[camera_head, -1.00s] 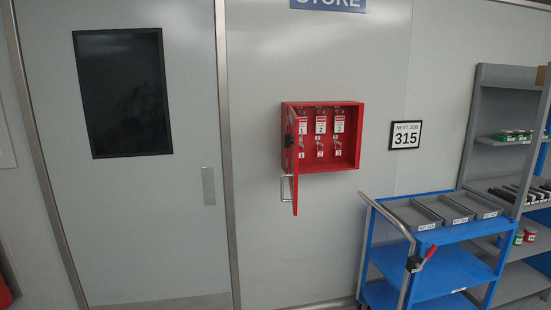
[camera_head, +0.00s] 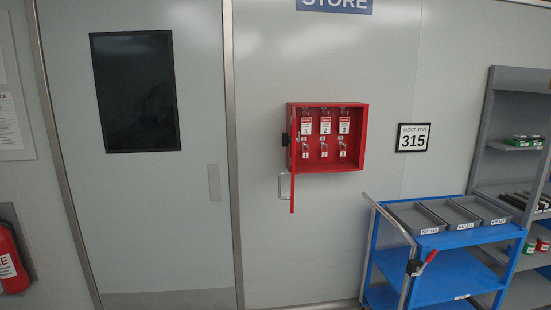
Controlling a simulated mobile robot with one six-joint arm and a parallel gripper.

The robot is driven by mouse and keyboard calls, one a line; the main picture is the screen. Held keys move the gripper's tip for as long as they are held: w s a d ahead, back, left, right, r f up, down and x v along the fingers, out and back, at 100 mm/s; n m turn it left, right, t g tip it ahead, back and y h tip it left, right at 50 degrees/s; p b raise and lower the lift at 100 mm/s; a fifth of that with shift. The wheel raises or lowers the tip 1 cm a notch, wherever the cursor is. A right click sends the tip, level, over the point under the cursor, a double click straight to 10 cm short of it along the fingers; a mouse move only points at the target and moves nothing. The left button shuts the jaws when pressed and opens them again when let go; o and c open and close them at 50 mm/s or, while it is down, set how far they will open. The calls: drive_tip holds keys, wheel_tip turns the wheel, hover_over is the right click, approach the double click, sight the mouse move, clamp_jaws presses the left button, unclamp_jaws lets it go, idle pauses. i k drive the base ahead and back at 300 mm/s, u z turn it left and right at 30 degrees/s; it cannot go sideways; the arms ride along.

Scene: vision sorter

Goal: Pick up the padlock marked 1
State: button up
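A red wall cabinet (camera_head: 364,137) hangs on the grey wall with its door (camera_head: 293,178) swung open at the left, seen nearly edge-on. Three red-and-white tagged padlocks hang in a row inside it. The padlock marked 1 (camera_head: 305,128) is the leftmost, closest to the open door. The padlock marked 2 (camera_head: 325,126) is in the middle and the padlock marked 3 (camera_head: 344,126) at the right. Keys with small numbered labels show below the tags. My gripper is not in view.
A blue cart (camera_head: 440,262) with grey trays (camera_head: 410,217) and a raised handle stands below right of the cabinet. Grey shelving (camera_head: 488,130) is at the far right. A closed door (camera_head: 200,120) and a fire extinguisher (camera_head: 9,262) are left.

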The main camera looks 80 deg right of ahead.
sight(305, 154)
drive_tip(key=u, duration=0.75)
drive_tip(key=k, duration=2.4)
drive_tip(key=z, duration=0.5)
